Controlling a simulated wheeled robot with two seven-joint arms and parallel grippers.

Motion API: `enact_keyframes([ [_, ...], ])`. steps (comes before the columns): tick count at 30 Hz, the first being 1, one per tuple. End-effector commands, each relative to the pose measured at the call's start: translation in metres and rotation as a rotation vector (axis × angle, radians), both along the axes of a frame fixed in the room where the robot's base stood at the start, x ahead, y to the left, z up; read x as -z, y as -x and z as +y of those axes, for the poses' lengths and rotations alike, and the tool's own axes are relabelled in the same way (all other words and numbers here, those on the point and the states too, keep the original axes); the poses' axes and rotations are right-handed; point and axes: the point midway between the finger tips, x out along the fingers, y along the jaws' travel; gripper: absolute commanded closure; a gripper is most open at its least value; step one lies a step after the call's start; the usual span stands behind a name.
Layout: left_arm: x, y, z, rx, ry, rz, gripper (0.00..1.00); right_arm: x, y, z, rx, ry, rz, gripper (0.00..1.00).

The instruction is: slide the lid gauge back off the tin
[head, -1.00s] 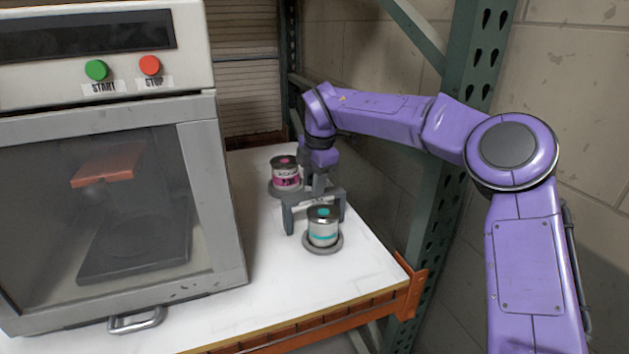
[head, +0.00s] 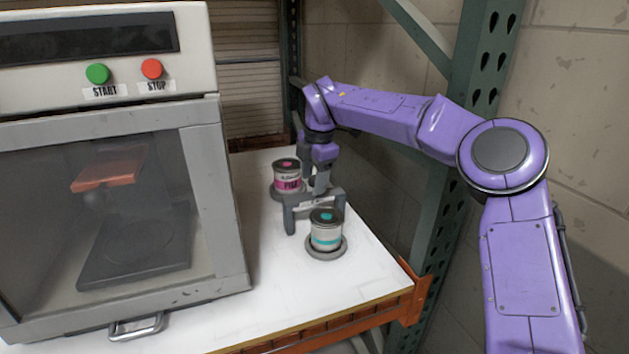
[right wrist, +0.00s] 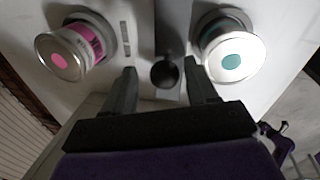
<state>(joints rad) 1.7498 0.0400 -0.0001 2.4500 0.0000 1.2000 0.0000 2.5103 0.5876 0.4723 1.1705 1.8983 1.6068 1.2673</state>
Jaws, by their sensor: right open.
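My right gripper (head: 314,214) is open and low over the white table, between two tins. In the right wrist view its fingers (right wrist: 160,68) stand either side of a black ball knob (right wrist: 165,72), with no clear contact. The knob may belong to the lid gauge; the gauge's outline is unclear. The teal-marked tin (head: 326,233) stands upright on a round grey base in front of the gripper; it is at right in the wrist view (right wrist: 231,62). The pink-labelled tin (head: 288,180) stands behind; it is at left in the wrist view (right wrist: 75,55). My left gripper is out of view.
A grey machine (head: 212,180) with a windowed door and green and red buttons stands left of the tins. A green rack post (head: 460,140) and block wall are at right. The white table (head: 290,285) is clear in front of the teal-marked tin.

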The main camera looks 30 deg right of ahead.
Motion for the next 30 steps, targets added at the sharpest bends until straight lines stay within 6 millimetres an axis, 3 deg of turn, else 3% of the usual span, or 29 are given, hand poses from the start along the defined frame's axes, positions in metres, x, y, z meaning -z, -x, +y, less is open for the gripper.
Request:
enact_keyframes([
  [6,0.003,0.0,0.0,0.0,0.0,0.0,0.57,-0.052,0.009,0.0,0.002,0.001,-0.006,0.42],
  [12,0.001,0.0,0.0,0.0,0.0,0.0,0.57,-0.084,0.016,-0.001,0.002,0.0,-0.003,0.42],
  [30,0.0,0.0,0.0,0.0,0.0,0.0,0.57,-0.09,0.017,0.0,-0.01,0.007,0.0,0.42],
])
